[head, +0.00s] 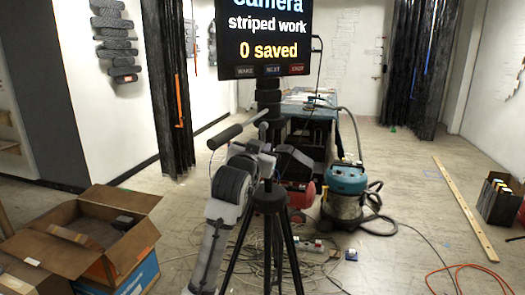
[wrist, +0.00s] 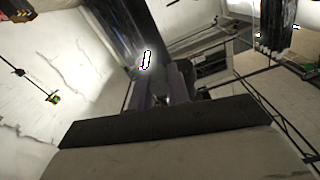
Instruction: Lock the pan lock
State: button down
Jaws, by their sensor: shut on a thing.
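A black tripod (head: 270,200) stands in the middle of the head view and carries a display screen (head: 265,38) reading "striped work" and "0 saved". A dark pan handle (head: 225,138) sticks out to the left of its head. My gripper (head: 266,146) is at the tripod head, just below the screen. In the wrist view, the two purplish fingers of my gripper (wrist: 160,88) close on a small dark part of the head, which appears to be the pan lock. The pan lock itself is mostly hidden by the fingers, so its turn position cannot be told.
An open cardboard box (head: 130,245) lies at the lower left. A blue-topped vacuum (head: 346,195) with a hose stands right of the tripod. Cables (head: 330,270) cover the floor around the tripod legs. A wooden plank (head: 465,208) lies at the right, with open floor nearby.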

jog(key=c, duration=1.3)
grip_release()
jog(key=b+v, duration=0.3)
jog(key=v, duration=1.1)
jog(key=shift+r+b, duration=0.1)
jog(key=shift+b, duration=0.3)
